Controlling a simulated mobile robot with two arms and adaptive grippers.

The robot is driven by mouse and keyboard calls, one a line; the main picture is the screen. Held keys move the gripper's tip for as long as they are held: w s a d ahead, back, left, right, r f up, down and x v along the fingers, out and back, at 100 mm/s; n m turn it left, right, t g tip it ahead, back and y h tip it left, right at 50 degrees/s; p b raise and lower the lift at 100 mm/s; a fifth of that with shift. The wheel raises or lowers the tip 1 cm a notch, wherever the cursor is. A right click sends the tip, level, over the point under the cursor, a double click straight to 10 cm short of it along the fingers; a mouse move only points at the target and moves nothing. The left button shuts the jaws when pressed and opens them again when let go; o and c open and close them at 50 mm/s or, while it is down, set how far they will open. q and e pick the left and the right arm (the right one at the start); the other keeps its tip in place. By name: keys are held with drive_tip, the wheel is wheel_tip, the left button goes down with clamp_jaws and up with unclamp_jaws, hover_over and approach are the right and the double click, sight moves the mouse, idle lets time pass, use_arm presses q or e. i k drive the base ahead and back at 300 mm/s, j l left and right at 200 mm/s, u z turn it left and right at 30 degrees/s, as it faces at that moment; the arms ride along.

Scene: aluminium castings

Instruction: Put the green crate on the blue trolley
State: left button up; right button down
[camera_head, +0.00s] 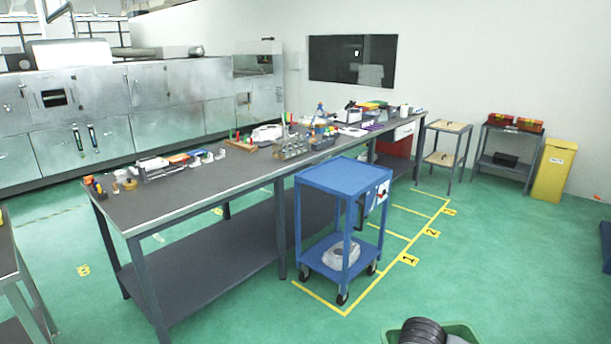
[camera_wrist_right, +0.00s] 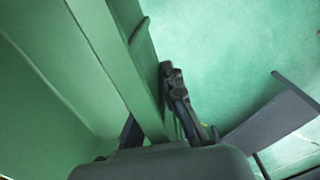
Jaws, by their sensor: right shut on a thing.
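The blue trolley (camera_head: 345,178) stands on the green floor beside the long workbench, inside yellow floor lines. Its top shelf looks empty, and a grey casting (camera_head: 341,255) lies on its lower shelf. In the right wrist view the crate (camera_wrist_right: 62,85) fills the left side. My right gripper (camera_wrist_right: 155,112) is shut on the crate's wall, with a dark finger along its outer side. My left gripper is not in view.
The long workbench (camera_head: 190,200) carries tools and small parts behind and left of the trolley. A yellow bin (camera_head: 554,170) and a small table with red boxes stand at the back right. The floor between crate and trolley looks clear. A grey panel (camera_wrist_right: 270,120) shows right of my gripper.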

sight(349, 176)
drive_tip(key=i+l, duration=0.1)
drive_tip(key=i, duration=0.7)
drive_tip(key=i+l, duration=0.1)
drive_tip(key=i, duration=0.7)
drive_tip(key=i+l, duration=0.1)
drive_tip(key=i, duration=0.7)
drive_tip(key=i+z, duration=0.1)
drive_tip(key=i, duration=0.55)
drive_tip(key=i+j+z, duration=0.1)
drive_tip(key=i, duration=0.55)
drive_tip(key=i+j+z, duration=0.15)
drive_tip(key=i, duration=0.5)
drive_tip(key=z, duration=0.4)
drive_tip(key=j, duration=0.1)
